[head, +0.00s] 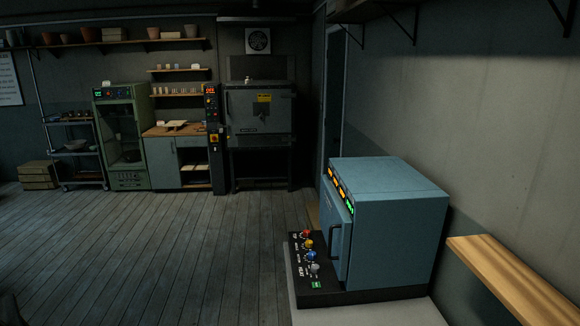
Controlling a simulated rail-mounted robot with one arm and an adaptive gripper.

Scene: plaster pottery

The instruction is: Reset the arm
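My gripper is not in this head view, so I cannot see its fingers or whether it holds anything. A dark shape at the bottom left corner is too dim and cut off to identify. The nearest thing is a blue box-shaped oven (392,230) on a pale stand (370,313) at the right. Its front door with a handle appears closed. A black control panel (316,277) with red, yellow, blue and grey knobs sits at its left side.
A wooden shelf board (515,280) juts out at the lower right. A dark kiln (259,113), a green cabinet (122,137), a workbench (178,160), a shelf cart (74,148) and wooden crates (39,175) line the back wall. The plank floor (160,250) is clear.

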